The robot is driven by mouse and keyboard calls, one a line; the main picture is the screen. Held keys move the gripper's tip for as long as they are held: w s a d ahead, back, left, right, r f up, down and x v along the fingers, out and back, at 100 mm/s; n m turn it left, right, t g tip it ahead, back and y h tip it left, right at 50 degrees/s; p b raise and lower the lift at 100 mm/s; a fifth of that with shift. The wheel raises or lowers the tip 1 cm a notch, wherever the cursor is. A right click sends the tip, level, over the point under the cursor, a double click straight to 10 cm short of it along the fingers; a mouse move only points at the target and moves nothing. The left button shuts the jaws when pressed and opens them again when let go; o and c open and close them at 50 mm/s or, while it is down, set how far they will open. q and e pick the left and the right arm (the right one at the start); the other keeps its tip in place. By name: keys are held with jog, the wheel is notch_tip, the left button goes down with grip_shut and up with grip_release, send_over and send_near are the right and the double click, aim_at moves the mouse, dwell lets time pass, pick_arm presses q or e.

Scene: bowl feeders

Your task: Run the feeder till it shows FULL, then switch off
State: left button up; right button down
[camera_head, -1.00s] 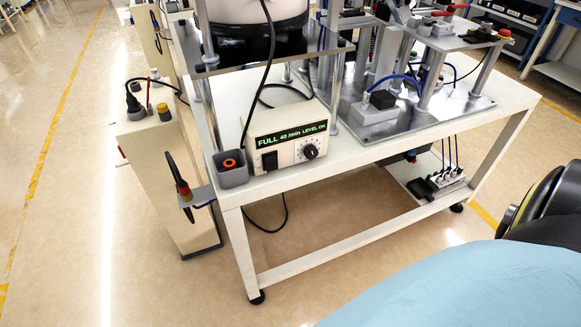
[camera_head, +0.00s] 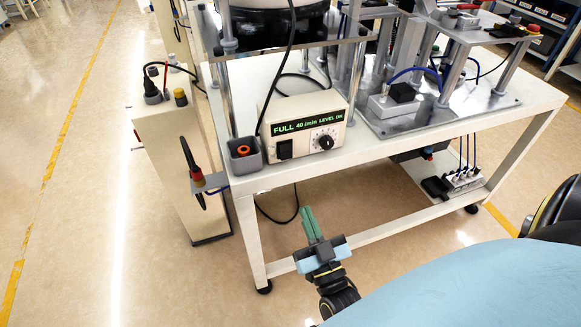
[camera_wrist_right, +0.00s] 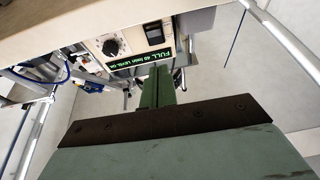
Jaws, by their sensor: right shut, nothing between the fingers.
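The feeder's control box (camera_head: 306,124) stands on the front of the white table, below the bowl feeder (camera_head: 270,18). Its green display (camera_head: 308,125) reads FULL, 40 /min and LEVEL OK. A black rocker switch (camera_head: 285,149) is at the lower left of its front, and a round dial (camera_head: 326,142) is to the right. In the right wrist view the box appears upside down, with the switch (camera_wrist_right: 154,33) and dial (camera_wrist_right: 112,46). My right gripper (camera_head: 311,222) is shut and empty, below and in front of the table edge, apart from the box. My left gripper is out of view.
A grey cup (camera_head: 246,156) with an orange-rimmed part stands left of the box. Black cables hang around the box. A metal fixture plate (camera_head: 478,108) with posts is to the right. A beige cabinet (camera_head: 172,150) stands left of the table (camera_head: 400,145). The floor in front is clear.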

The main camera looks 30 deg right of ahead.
aim_at(285, 151)
jog(key=shift+s+d+r+h, duration=0.15)
jog(key=shift+d+r+h, duration=0.1)
jog(key=shift+r+h, duration=0.4)
jog(key=shift+r, duration=0.1)
